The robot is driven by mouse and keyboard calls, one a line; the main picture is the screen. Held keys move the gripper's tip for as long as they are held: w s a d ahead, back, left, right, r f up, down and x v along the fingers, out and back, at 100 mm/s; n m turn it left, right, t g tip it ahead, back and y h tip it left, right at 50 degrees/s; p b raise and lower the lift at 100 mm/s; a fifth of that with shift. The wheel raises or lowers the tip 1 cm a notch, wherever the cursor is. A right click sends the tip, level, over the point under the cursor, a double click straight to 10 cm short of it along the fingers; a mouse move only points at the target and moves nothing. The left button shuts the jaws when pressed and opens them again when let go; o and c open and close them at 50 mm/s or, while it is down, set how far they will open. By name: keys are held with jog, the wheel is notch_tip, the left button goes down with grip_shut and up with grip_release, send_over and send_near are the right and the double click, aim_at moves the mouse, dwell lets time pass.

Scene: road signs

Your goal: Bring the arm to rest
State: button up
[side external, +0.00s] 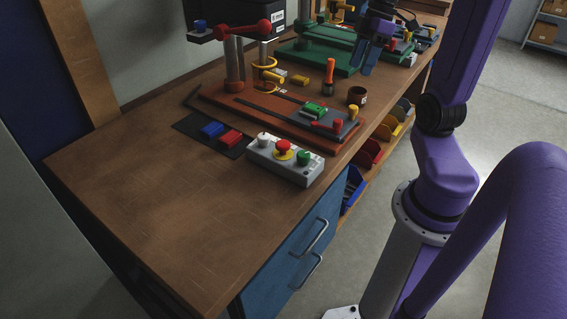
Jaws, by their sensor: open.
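My gripper (366,62) is in the upper part of the side view, at the end of my purple arm. It is dark with blue fingers pointing down, and it is open. It appears to hang above the wooden workbench (140,190), in front of the green fixture. I see nothing between the fingers. Their exact height above the bench cannot be told from this view.
A red-brown fixture (215,95) with posts and a green block (314,108) stands mid-bench. Near it are a button box (285,160), an orange-handled tool (329,76), a dark cup (357,96) and a green fixture (318,60). The near bench is clear.

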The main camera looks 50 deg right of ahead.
jog(key=s+a+f+n+g+h, duration=0.1)
jog(key=a+f+n+g+h, duration=0.15)
jog(key=a, duration=1.45)
jog(key=s+a+f+t, duration=0.1)
jog(key=s+a+f, duration=0.2)
jog(key=s+a, duration=0.6)
jog(key=shift+s+a+f+n, duration=0.35)
jog(key=shift+s+f, duration=0.05)
jog(key=shift+s, duration=0.5)
jog(key=shift+w+h, duration=0.15)
jog(key=shift+h, duration=0.1)
jog(key=shift+c, duration=0.4)
